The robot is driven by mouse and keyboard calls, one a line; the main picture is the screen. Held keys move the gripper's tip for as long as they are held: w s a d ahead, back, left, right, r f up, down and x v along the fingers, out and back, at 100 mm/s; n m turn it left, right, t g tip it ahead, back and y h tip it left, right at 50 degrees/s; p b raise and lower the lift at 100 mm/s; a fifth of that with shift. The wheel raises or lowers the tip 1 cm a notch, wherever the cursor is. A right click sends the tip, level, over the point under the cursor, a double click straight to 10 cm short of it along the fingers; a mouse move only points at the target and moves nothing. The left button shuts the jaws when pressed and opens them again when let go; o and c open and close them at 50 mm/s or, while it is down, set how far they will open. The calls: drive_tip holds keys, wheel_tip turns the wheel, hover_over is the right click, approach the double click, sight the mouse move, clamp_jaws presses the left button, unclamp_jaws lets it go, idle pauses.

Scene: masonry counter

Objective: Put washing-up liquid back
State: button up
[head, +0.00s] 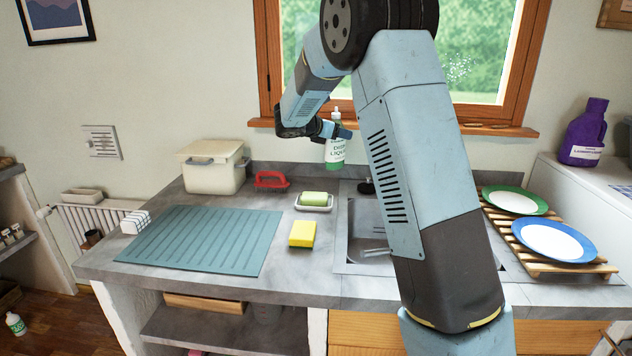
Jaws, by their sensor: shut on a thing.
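The washing-up liquid (335,151) is a white bottle with a green lower part and a label reading "DISH LIQUID". It is upright near the window, above the back of the counter. My gripper (338,131) is shut on the bottle near its top. The bottle's base appears clear of the counter, in front of the wall under the window sill (262,124). My arm hides part of the sink (362,225) and the area to the right of the bottle.
A soap dish (314,209), a yellow sponge (302,234), a red brush (271,180) and a cream bin (212,170) stand on the counter. A ribbed teal mat (200,240) lies at left. Plates (555,242) rest on a wooden rack at right. A similar bottle (15,323) stands on the floor.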

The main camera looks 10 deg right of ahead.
drive_tip(key=w+a+f, duration=0.2)
drive_tip(key=w+f, duration=1.1)
drive_tip(key=w, duration=0.1)
drive_tip(key=shift+a, duration=0.3)
drive_tip(key=shift+w, duration=0.1)
drive_tip(key=o, duration=1.3)
drive_tip(key=v, duration=1.2)
